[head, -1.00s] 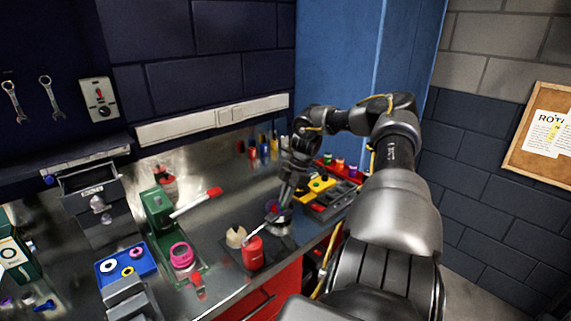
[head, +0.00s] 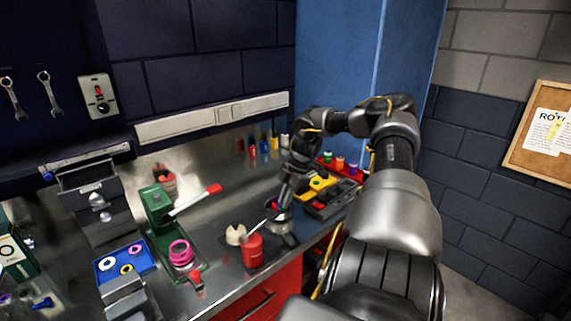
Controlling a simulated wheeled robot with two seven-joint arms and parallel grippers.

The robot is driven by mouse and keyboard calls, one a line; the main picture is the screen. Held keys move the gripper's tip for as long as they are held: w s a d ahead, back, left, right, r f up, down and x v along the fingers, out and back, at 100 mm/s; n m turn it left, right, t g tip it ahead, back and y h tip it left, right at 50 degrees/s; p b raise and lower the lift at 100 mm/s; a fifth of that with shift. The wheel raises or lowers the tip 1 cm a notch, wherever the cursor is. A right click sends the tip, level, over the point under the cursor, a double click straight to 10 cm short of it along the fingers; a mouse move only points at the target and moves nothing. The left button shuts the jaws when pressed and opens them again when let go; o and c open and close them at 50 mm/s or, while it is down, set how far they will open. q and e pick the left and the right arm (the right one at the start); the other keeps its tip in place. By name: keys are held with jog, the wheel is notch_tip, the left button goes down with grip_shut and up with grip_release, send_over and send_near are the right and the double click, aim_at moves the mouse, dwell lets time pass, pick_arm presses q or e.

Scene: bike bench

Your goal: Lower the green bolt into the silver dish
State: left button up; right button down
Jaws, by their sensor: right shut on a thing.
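My right gripper (head: 276,206) is shut at the end of the arm reaching in from the right, low over the bench. My left gripper is not in view.
A red can (head: 253,250) and a beige round thing (head: 236,234) stand just left of the gripper. A black tray with yellow pieces (head: 319,187) and a red rack (head: 340,168) lie behind to the right. A green press (head: 158,215) and a blue tray (head: 122,262) are further left.

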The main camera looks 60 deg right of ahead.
jog(key=shift+f+b, duration=0.65)
jog(key=shift+f, duration=0.3)
dwell(0.3)
jog(key=c, duration=1.4)
grip_release()
jog(key=shift+o, duration=0.2)
jog(key=b+v, duration=0.1)
jog(key=v, duration=0.9)
jog(key=shift+d+r+b, duration=0.15)
jog(key=shift+r+b, duration=0.15)
jog(key=shift+r, duration=0.1)
